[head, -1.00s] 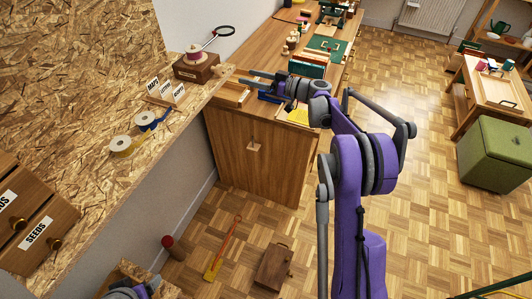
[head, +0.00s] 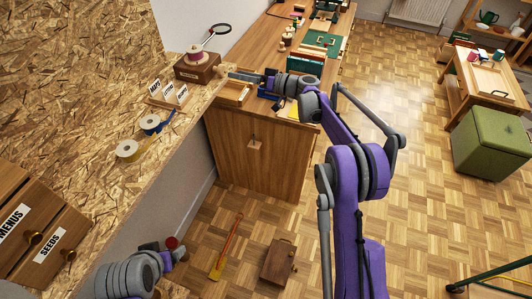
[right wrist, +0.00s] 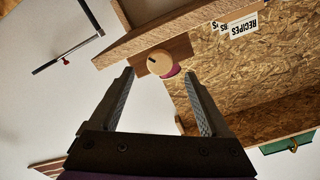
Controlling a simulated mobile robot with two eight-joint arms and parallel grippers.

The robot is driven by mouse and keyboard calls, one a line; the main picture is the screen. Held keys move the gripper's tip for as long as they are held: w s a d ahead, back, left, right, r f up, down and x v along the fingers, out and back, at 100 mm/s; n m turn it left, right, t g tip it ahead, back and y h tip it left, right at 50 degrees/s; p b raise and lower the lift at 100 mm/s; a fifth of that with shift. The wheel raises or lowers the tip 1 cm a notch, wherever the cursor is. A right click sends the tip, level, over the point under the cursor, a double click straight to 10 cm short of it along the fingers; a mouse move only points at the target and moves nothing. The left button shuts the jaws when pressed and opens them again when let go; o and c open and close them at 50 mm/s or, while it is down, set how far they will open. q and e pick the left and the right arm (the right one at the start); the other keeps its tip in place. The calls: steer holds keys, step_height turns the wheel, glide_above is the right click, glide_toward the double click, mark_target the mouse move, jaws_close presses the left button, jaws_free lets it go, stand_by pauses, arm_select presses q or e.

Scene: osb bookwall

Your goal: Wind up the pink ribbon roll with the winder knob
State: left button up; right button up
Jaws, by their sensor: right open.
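The pink ribbon roll (head: 194,56) sits on a dark brown wooden box (head: 212,69) on the chipboard shelf, at upper left in the head view. In the right wrist view a round pale wooden knob (right wrist: 160,63) faces me, with a strip of the pink roll (right wrist: 172,72) showing beside it. My right gripper (right wrist: 161,92) is open and empty, its fingers spread on either side of the knob but short of it. In the head view the right gripper (head: 243,75) is just right of the box. My left gripper (head: 176,257) is at the bottom left, its fingers unclear.
A wooden tray (head: 233,92) lies under my right gripper.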

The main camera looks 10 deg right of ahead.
mark_target(224, 72)
steer(key=x, duration=0.5)
steer(key=shift+w+a+r+p, duration=0.1)
steer(key=shift+w+a+p, duration=0.05)
steer(key=shift+a+p, duration=0.15)
steer(key=shift+w+a+f+n, duration=0.1)
steer(key=shift+f+n, duration=0.1)
steer(key=shift+n, duration=0.3)
steer(key=shift+w+f+n, duration=0.1)
steer(key=shift+f+n, duration=0.05)
steer(key=shift+n, duration=0.45)
steer(key=shift+n+b, duration=0.45)
steer(key=shift+n, duration=0.25)
steer(key=b+v, duration=0.2)
steer(key=v, duration=0.9)
steer(key=s+a+f+m+g+h, duration=0.2)
steer(key=s+h, duration=0.2)
steer(key=s, duration=1)
steer(key=s+a+f+m+g+h, duration=0.2)
steer(key=s+h, duration=0.3)
steer(key=s, duration=0.8)
steer(key=shift+s+a+m+g+p, duration=0.2)
steer(key=shift+s+m+g+p, duration=0.25)
steer(key=shift+m, duration=0.25)
steer(key=shift+f, duration=0.15)
